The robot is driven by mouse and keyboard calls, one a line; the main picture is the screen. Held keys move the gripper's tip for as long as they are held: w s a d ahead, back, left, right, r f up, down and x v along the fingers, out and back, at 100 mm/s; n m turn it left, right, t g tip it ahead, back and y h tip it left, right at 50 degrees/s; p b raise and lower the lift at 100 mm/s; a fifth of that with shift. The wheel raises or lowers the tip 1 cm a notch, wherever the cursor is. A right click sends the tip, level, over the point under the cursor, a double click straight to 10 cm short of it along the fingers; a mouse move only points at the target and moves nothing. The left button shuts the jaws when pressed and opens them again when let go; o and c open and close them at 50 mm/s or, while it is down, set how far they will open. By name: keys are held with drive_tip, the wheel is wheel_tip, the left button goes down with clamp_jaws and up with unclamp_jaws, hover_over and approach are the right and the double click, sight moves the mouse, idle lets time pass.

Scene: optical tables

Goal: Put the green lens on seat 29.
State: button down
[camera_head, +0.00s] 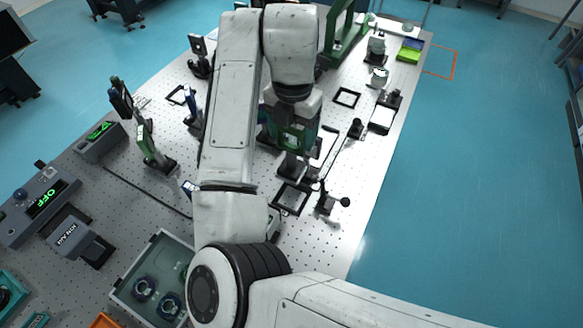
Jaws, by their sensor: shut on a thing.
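My gripper (292,168) points down over the middle of the perforated optical table (350,215), at the end of my white arm. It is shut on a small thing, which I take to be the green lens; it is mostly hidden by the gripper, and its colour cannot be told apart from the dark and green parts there. A black square frame (277,203) lies on the table just below the gripper in the picture. Other black square frames lie at the upper right (346,97) and upper left (176,95). No seat number is readable, so I cannot tell which is seat 29.
A post with a black knob (345,202) stands right of the near frame. Mounted optics (152,150) stand left of my arm. A grey tray (125,292) with dark round parts lies at lower left. Beyond the table's right edge is open blue floor (480,190).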

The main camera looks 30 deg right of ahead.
sight(293, 167)
wheel_tip(293, 167, down, 11)
drive_tip(key=shift+r+b, duration=0.1)
drive_tip(key=shift+b, duration=0.75)
drive_tip(key=shift+f, duration=1.05)
drive_tip(key=shift+c, duration=0.2)
unclamp_jaws()
drive_tip(key=shift+f, duration=0.1)
drive_tip(key=shift+s, duration=0.1)
drive_tip(key=shift+r, duration=0.5)
wheel_tip(293, 167, up, 12)
drive_tip(key=shift+r+p, duration=0.1)
drive_tip(key=shift+p, duration=0.75)
